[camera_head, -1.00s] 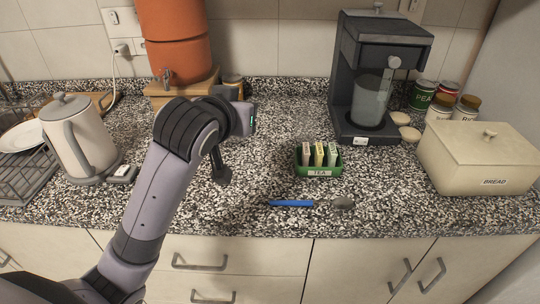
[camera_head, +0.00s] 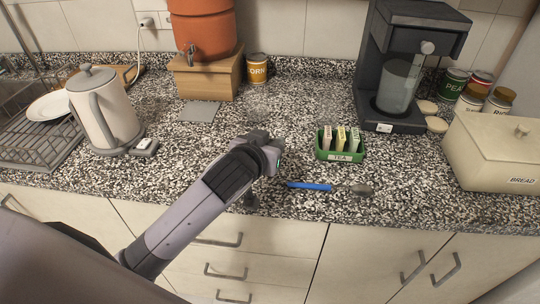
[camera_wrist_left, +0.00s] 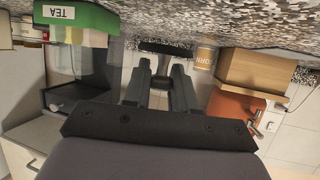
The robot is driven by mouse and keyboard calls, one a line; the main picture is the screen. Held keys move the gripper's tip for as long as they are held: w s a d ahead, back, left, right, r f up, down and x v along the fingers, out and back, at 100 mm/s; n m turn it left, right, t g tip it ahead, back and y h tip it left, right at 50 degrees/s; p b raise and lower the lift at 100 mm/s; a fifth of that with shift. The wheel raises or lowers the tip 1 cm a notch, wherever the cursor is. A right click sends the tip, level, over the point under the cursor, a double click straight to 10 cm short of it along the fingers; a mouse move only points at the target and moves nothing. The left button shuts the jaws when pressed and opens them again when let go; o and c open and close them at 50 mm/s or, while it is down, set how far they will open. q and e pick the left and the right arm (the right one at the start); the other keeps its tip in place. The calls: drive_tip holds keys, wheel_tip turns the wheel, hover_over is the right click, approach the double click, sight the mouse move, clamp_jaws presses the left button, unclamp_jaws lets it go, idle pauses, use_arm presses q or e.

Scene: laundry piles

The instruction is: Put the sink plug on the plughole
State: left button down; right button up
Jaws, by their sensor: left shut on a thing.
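The plughole is not in view. My right gripper is not in view.
A kettle (camera_head: 102,112) and dish rack (camera_head: 38,142) stand at left. A dispenser on a wooden stand (camera_head: 205,81) is behind. The spoon (camera_head: 312,186), green tea box (camera_head: 341,155), coffee machine (camera_head: 410,50) and bread bin (camera_head: 500,155) are right. Speckled counter (camera_head: 165,178) is clear left of my gripper.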

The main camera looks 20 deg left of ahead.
use_arm(q)
drive_tip(key=shift+f, duration=2.05)
drive_tip(key=shift+f, duration=0.2)
drive_tip(key=c, duration=0.9)
unclamp_jaws()
drive_tip(key=shift+r, duration=0.1)
